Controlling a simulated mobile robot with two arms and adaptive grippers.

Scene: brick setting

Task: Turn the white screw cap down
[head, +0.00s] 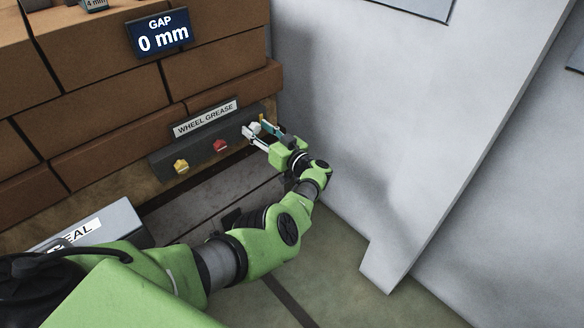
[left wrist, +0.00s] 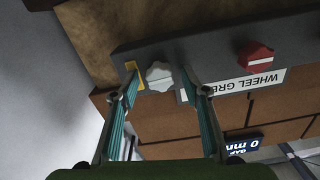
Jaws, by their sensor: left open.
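The white screw cap (head: 255,127) is at the right end of a dark strip (head: 213,147) labelled "WHEEL GREASE" on the brick wall. My left gripper (head: 259,130) is open at the cap. In the left wrist view the cap (left wrist: 159,76) lies between the tips of my left gripper (left wrist: 160,84), one finger on each side. A gap shows on the left; the right finger is very close, and I cannot tell whether it touches. A small yellow piece (left wrist: 135,74) is by the left fingertip. My right gripper is not in view.
A red cap (head: 220,146) and a yellow cap (head: 181,166) sit further left on the strip. A blue sign (head: 160,34) reads "GAP 0 mm". A grey box (head: 112,222) stands at lower left. A pale wall (head: 345,120) rises close on the right.

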